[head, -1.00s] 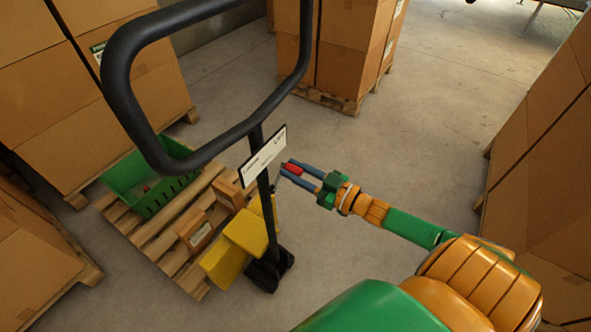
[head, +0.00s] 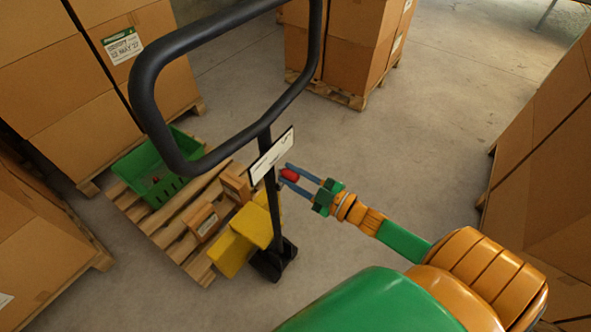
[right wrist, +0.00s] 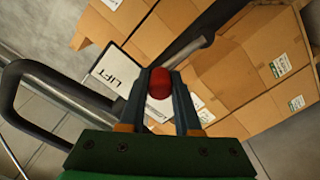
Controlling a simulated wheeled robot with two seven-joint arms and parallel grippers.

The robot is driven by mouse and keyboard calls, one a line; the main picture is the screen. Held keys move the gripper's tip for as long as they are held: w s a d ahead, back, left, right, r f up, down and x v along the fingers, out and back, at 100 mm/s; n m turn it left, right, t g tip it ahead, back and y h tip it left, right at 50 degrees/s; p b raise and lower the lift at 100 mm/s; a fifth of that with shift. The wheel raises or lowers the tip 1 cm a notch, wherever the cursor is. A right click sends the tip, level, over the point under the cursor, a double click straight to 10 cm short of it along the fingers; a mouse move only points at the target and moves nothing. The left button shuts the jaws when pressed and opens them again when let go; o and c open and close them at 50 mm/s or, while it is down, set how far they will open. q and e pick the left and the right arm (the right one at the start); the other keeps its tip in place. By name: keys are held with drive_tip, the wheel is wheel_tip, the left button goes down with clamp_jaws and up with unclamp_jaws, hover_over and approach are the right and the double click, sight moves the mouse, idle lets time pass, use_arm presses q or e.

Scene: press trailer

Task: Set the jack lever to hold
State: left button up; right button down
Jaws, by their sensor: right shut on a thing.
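The jack lever's red knob (head: 290,175) sits between the fingers of my right gripper (head: 288,177), close beside the jack's upright post. My right gripper is shut on it. In the right wrist view the red knob (right wrist: 160,84) lies between the two fingertips (right wrist: 160,90). The pallet jack's black handle loop (head: 205,160) rises over the post, and its white label plate (head: 270,155) is just left of the knob. In the wrist view the plate (right wrist: 113,75) reads "LIFT"; its other markings are hidden or unreadable. My left gripper is out of view.
The yellow jack body (head: 232,250) stands by a wooden pallet (head: 158,222) bearing a green crate (head: 150,170) and small cartons (head: 204,222). Stacked cartons stand at left (head: 75,90), back (head: 345,45) and right (head: 535,150). Bare floor (head: 430,110) lies between them.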

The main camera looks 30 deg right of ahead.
drive_tip(key=shift+s+a+n, duration=0.1)
drive_tip(key=shift+a+n, duration=0.15)
drive_tip(key=shift+n, duration=0.25)
drive_tip(key=c, duration=0.6)
unclamp_jaws()
drive_tip(key=v, duration=0.7)
drive_tip(key=shift+s, duration=0.1)
drive_tip(key=shift+a, duration=0.1)
